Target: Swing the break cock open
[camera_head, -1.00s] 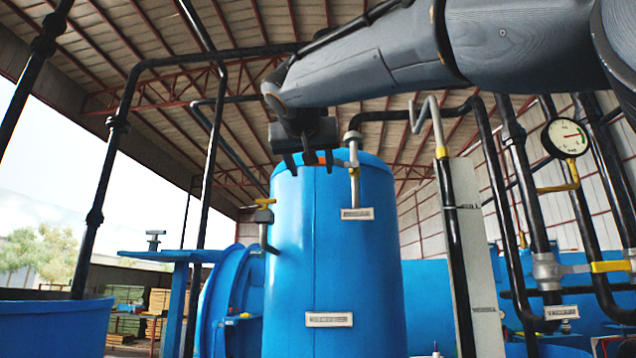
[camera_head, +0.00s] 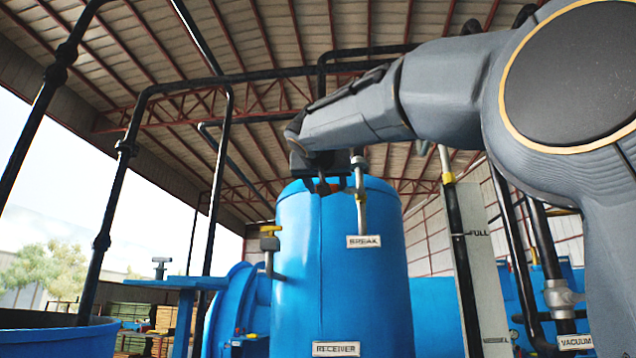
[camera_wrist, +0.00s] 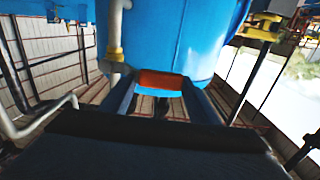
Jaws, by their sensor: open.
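The break cock (camera_head: 360,195) is a short grey vertical pipe on top of the blue receiver, above a "BREAK" label (camera_head: 363,241). In the wrist view its pipe (camera_wrist: 115,22) with a yellow collar stands at upper left. An orange handle (camera_wrist: 162,79) reaches from it sideways across the space between my fingers. My gripper (camera_head: 322,188) is at the receiver's top edge, just left of the pipe. In the wrist view my gripper (camera_wrist: 161,98) is open, with one finger on each side of the handle. Whether either finger touches it I cannot tell.
The blue receiver (camera_head: 335,275) stands directly below my gripper. A yellow-handled valve (camera_head: 269,243) is on its left side. A tall black pipe beside a "FULL" board (camera_head: 484,270) stands to the right. Black overhead pipes (camera_head: 255,77) run behind my arm.

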